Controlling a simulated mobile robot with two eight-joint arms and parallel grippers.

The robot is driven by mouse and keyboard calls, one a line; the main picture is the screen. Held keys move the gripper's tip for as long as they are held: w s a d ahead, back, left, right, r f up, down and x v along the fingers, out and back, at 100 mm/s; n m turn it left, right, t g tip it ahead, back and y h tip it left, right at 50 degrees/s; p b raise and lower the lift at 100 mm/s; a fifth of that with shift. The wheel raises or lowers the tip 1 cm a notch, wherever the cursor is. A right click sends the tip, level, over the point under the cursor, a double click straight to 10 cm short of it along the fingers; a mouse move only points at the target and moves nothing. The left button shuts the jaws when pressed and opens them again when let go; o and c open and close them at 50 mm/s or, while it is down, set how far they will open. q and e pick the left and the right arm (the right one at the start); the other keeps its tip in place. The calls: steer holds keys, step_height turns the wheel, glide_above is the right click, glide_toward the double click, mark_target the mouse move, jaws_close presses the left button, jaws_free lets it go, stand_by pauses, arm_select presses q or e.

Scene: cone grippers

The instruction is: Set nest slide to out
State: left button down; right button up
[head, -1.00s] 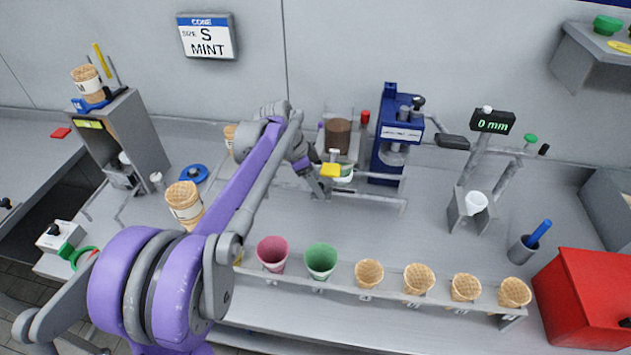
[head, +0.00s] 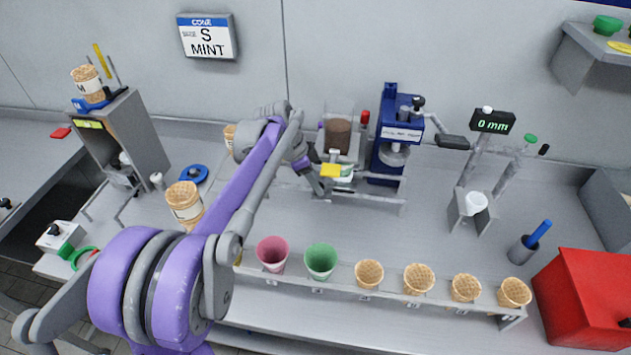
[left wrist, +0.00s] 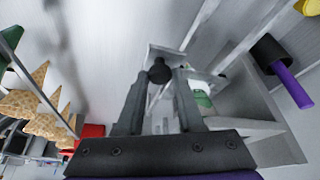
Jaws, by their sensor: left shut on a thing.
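My left gripper (head: 322,187) is beside the front of the rail frame left of the blue press. In the left wrist view its two fingers (left wrist: 160,82) are closed around a round black knob (left wrist: 159,70), which I take to be the nest slide's. A grey plate (left wrist: 165,52) shows just behind the knob. How far the slide stands out cannot be read. My right gripper is not in view.
The blue press (head: 394,135) stands behind the rails (head: 385,199). A front rack (head: 395,296) holds pink, green and waffle cones. A stack of waffle cones (head: 185,203) stands left of my arm. A display (head: 493,121) reads 0 mm; a red box (head: 585,300) is far right.

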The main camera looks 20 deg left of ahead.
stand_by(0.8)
arm_select(q)
steer(key=s+a+p, duration=0.1)
steer(key=s+a, duration=0.3)
steer(key=a, duration=1.3)
steer(key=shift+s, duration=0.2)
steer(key=c, duration=0.5)
jaws_free()
steer(key=shift+a, duration=0.15)
steer(key=shift+c, duration=0.2)
steer(key=shift+r, duration=0.1)
steer(key=v, duration=1)
steer(key=shift+r, duration=0.3)
steer(key=shift+s+f, duration=0.1)
